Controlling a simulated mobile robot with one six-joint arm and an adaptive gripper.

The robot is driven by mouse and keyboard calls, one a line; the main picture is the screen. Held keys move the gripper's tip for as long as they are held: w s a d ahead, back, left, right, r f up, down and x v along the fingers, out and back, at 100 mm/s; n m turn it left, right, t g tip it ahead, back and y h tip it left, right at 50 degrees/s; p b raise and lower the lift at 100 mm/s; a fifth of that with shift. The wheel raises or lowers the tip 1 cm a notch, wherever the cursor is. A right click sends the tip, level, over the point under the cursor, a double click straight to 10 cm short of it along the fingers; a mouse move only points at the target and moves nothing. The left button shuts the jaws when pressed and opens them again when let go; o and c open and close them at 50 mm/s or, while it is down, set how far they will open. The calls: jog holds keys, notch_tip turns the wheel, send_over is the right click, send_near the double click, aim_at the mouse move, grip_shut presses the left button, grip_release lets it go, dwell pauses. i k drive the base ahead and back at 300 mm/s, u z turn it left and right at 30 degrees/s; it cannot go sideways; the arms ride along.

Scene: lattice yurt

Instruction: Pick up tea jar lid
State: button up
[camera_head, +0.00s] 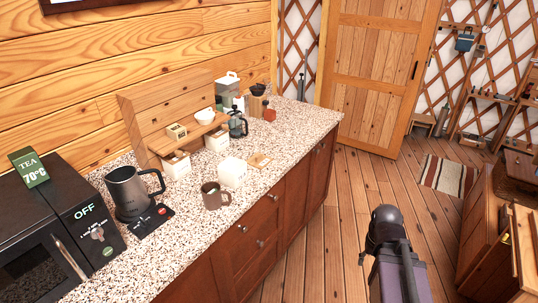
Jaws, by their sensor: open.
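A small white container (232,173) stands on the speckled counter behind a brown mug (215,196). A flat tan piece (259,160) with a small darker spot lies on the counter just right of the white container. It may be the tea jar lid, but it is too small to be sure. Part of my arm (397,270), dark with a rounded black top, rises at the lower right over the floor, apart from the counter. My gripper's fingers cannot be made out in this view.
A dark kettle (128,192) and a black microwave (40,240) stand at the counter's left. A wooden shelf (190,137) with small boxes and a white bowl, and a glass press (237,124), stand behind.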

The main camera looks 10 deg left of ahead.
aim_at(258, 160)
jog(key=z, duration=0.05)
jog(key=i, duration=0.8)
jog(key=u, duration=0.7)
jog(key=i, duration=0.6)
jog(key=u, duration=0.4)
